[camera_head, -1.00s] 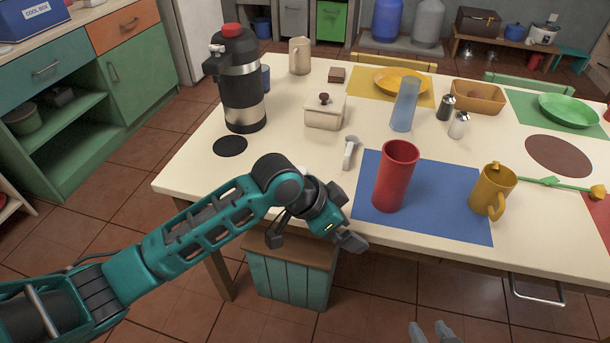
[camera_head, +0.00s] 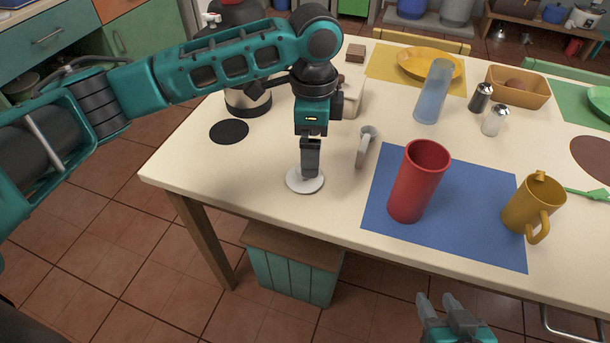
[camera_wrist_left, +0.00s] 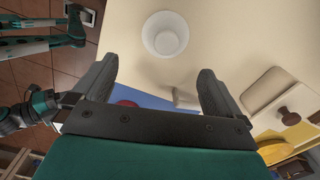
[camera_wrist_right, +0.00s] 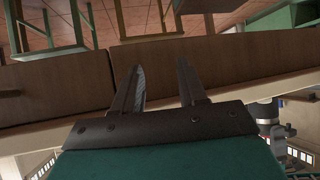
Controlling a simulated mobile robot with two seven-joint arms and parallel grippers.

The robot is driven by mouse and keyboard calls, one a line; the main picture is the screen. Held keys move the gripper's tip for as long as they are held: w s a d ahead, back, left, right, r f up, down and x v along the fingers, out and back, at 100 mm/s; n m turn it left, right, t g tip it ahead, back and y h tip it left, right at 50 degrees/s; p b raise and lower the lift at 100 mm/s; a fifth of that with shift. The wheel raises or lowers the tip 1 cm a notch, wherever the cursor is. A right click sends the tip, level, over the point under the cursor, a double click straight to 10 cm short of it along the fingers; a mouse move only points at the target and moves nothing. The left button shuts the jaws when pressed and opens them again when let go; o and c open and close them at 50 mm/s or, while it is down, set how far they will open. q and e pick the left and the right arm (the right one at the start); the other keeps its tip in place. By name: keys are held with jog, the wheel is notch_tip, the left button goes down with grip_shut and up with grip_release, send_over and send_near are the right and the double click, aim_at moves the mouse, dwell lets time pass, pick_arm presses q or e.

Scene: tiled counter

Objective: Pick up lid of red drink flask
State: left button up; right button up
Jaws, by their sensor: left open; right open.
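The red flask (camera_head: 418,182) is an open-topped tumbler standing upright on the blue mat (camera_head: 465,235). A white round piece (camera_head: 305,182), which looks like the lid, lies flat on the bare table left of the mat. It also shows in the left wrist view (camera_wrist_left: 165,35), beyond the fingertips, with a paler raised or hollow middle. My left gripper (camera_head: 310,165) points down above this piece and hides part of it; its fingers are open and empty in the wrist view. My right gripper (camera_head: 450,305) is open and empty, in front of the table's front edge.
A yellow mug (camera_head: 533,205) stands on the mat's right side. A black disc (camera_head: 229,131) lies left.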

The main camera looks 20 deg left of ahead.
pick_arm(q)
notch_tip(320, 180, down, 3)
jog(key=shift+f, duration=0.1)
jog(key=f+b, duration=0.1)
jog(key=f, duration=0.1)
jog(key=a+f+b, duration=0.1)
jog(key=f, duration=0.1)
jog(key=shift+w+a+f, duration=0.1)
jog(key=shift+w+f, duration=0.05)
jog(key=shift+f, duration=0.4)
jog(key=c, duration=0.9)
jog(key=shift+c, duration=0.2)
